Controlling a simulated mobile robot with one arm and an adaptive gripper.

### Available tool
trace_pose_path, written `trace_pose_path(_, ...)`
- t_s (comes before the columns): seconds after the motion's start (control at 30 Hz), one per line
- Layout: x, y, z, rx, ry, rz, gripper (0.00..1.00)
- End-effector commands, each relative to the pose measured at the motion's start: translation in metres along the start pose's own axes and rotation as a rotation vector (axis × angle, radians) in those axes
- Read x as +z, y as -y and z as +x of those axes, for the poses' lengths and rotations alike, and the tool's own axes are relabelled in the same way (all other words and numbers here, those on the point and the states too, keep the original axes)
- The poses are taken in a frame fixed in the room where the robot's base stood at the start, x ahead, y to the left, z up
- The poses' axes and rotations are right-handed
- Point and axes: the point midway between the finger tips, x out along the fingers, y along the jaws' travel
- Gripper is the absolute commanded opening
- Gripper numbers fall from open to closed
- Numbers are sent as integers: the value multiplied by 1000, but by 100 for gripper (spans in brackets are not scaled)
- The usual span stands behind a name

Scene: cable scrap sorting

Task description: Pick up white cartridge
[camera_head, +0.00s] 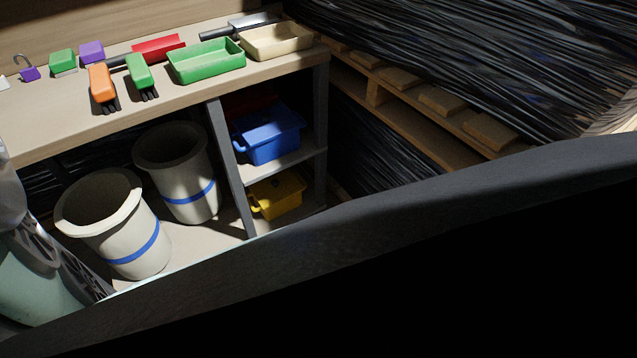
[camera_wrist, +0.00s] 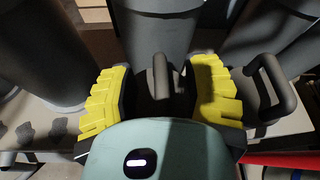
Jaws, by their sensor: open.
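I cannot pick out a white cartridge for certain in either view. In the wrist view my gripper (camera_wrist: 162,90) is open, with its two yellow ridged pads apart. A grey upright handle-like part (camera_wrist: 161,76) shows in the gap between the pads; I cannot tell whether anything touches it. Just beyond is a large grey cylinder (camera_wrist: 155,30), partly cut off by the top edge. In the head view the gripper's fingers are not visible.
Two pale buckets with blue bands, one in front (camera_head: 140,252) and one behind (camera_head: 192,198), stand under a wooden bench (camera_head: 40,115). Blue (camera_head: 268,140) and yellow (camera_head: 280,195) bins sit on shelves. A second grey handle (camera_wrist: 275,85) is right of the gripper. Black cables (camera_head: 470,60) fill the right.

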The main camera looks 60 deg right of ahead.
Motion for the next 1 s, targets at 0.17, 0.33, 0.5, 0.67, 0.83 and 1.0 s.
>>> trace_pose_path(0.17, 0, -1, 0, 1, -1, 0, 51)
trace_pose_path(0.33, 0, -1, 0, 1, -1, 0, 34)
trace_pose_path(0.5, 0, -1, 0, 1, -1, 0, 16)
trace_pose_path(0.67, 0, -1, 0, 1, -1, 0, 0)
trace_pose_path(0.83, 0, -1, 0, 1, -1, 0, 0)
trace_pose_path(1.0, 0, 0, 0, 0, -1, 0, 0)
